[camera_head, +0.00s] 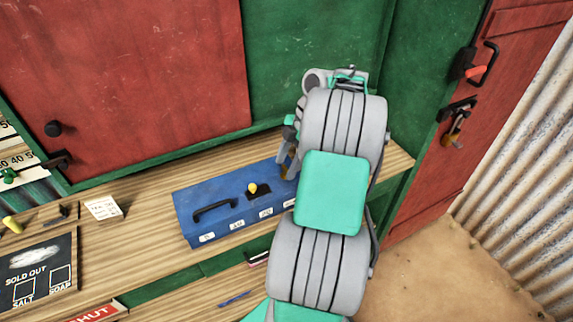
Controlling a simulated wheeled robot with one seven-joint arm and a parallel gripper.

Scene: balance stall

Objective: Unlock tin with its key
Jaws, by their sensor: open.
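A blue tin (230,208) with a black carry handle (214,210) lies closed on the wooden counter, with small white labels along its front. A yellow-headed piece (252,188), which may be the key, stands at a black plate on the tin's lid. I cannot tell whether it sits in a lock. My gripper (287,168) is at the right end of the tin, mostly hidden behind my own arm. Its fingers are open and point down near the tin's back right corner. I cannot tell whether they touch anything.
A sold-out chalkboard (38,270), a small white card (103,209) and a red sign (95,313) are at the left. A blue pen-like item (234,299) lies on the lower shelf. A brass padlock (453,135) hangs on the red door at right. Counter left of the tin is mostly clear.

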